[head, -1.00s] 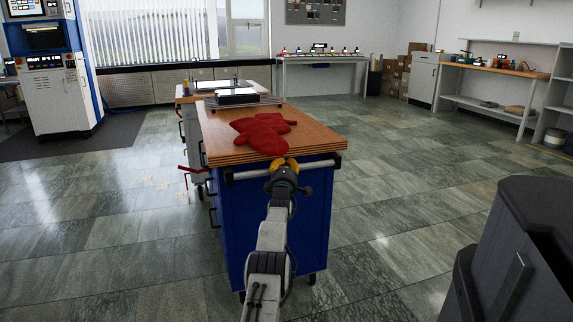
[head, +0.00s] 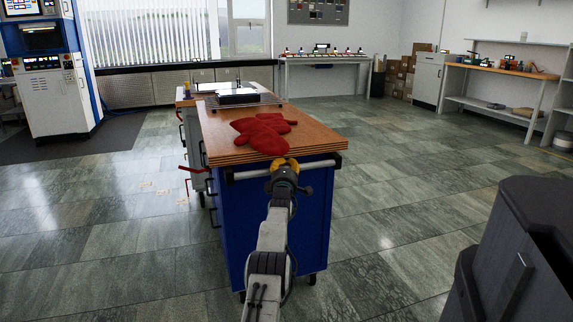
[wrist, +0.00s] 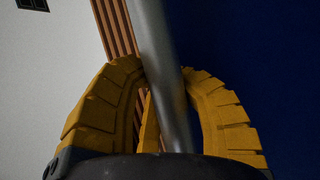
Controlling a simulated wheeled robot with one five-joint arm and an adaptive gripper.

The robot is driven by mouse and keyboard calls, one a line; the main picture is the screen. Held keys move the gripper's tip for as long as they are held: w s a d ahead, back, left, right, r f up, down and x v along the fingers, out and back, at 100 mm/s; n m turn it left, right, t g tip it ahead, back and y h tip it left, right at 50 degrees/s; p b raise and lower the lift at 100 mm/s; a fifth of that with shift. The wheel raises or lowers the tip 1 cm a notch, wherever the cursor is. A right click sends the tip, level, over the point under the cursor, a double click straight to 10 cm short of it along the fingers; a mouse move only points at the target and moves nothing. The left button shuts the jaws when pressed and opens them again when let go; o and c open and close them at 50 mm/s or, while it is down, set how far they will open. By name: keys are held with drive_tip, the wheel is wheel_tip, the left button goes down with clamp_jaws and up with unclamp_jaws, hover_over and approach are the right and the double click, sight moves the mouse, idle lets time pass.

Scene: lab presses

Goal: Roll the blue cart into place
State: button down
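The blue cart (head: 290,235) stands upright in front of me in the head view, with a wooden top (head: 305,137) and small casters. A pale handle bar (head: 238,175) runs along its near side. My gripper (head: 285,165) is at this bar, around its middle. In the wrist view the yellow fingers of my gripper (wrist: 160,72) are closed around the metal handle bar (wrist: 158,40), one on each side. The cart's blue panel (wrist: 260,70) fills the right of that view. The exact finger contact is partly hidden.
Red gloves (head: 264,133) and a tray with a dark item (head: 238,97) lie on the cart. A grey cabinet with a red lever (head: 191,169) stands close at its left. A dark bin (head: 520,250) is at the near right. The floor to the right is open.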

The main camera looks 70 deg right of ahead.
drive_tip(key=shift+w+f, duration=0.15)
drive_tip(key=shift+f, duration=0.65)
drive_tip(key=c, duration=0.8)
unclamp_jaws()
drive_tip(key=shift+o, duration=0.3)
drive_tip(key=shift+r, duration=0.4)
drive_tip(key=shift+s+a, duration=0.15)
drive_tip(key=shift+s, duration=0.05)
drive_tip(key=shift+v, duration=0.9)
drive_tip(key=v, duration=1)
